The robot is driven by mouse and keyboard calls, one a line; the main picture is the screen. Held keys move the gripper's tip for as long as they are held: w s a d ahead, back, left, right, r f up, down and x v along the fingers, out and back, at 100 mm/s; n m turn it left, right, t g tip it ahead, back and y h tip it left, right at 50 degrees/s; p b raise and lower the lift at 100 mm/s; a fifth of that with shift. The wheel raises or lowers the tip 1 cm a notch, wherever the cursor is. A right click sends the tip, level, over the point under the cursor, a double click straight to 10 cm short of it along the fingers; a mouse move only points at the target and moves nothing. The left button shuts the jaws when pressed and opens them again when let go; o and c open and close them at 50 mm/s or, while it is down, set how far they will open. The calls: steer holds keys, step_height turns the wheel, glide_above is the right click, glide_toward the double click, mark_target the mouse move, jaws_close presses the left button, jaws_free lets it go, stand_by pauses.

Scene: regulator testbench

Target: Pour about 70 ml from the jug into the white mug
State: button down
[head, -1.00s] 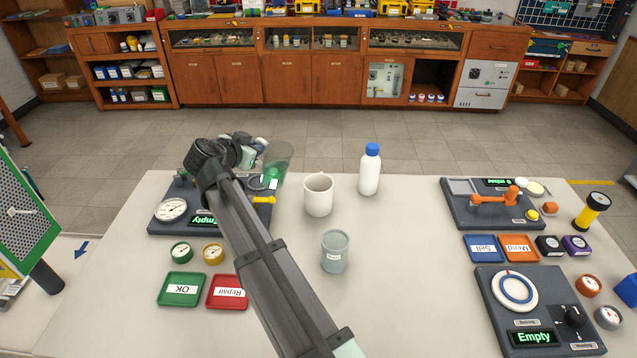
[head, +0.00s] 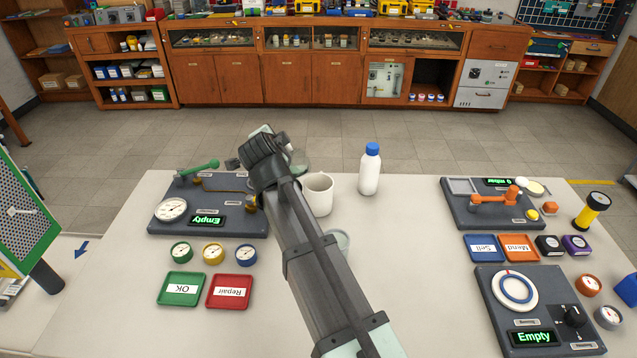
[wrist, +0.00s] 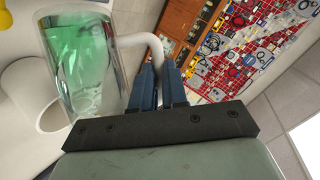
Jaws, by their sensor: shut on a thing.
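The jug (wrist: 88,65) is clear, holds green liquid and has a pale handle (wrist: 150,45). My gripper (wrist: 160,80) is shut on this handle in the wrist view. In the head view my wrist hides most of the jug, and only a glassy part (head: 301,163) shows behind it. The white mug (head: 319,193) stands upright on the table, just right of my wrist. It also shows in the wrist view (wrist: 22,98), beside the jug and partly covered by it. I cannot see into the mug well enough to tell its contents.
A white bottle with a blue cap (head: 369,172) stands right of the mug. A grey cup (head: 343,240) in front of the mug is partly hidden by my arm. A gauge panel (head: 165,222) lies to the left. The table centre right is clear.

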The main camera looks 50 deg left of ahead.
steer(key=shift+w+d+r+m, duration=0.25)
steer(key=shift+d+r+m, duration=0.05)
steer(key=shift+r+m, duration=0.1)
steer(key=shift+w+d+r+m+g+y, duration=0.15)
steer(key=shift+r+m+g+y, duration=0.15)
steer(key=shift+y, duration=0.2)
steer(key=shift+w+d+f, duration=0.1)
steer(key=shift+d, duration=0.05)
steer(key=shift+w+d+f+m+y, duration=0.1)
steer(key=shift+w+d+m+y, duration=0.2)
steer(key=shift+m, duration=0.1)
steer(key=shift+d+g, duration=0.15)
steer(key=shift+g, duration=0.15)
stand_by(0.4)
steer(key=shift+w+d+r+m+y+p, duration=0.25)
steer(key=shift+w+d+m+y+p, duration=0.05)
steer(key=shift+w+d+m+p, duration=0.25)
stand_by(1.0)
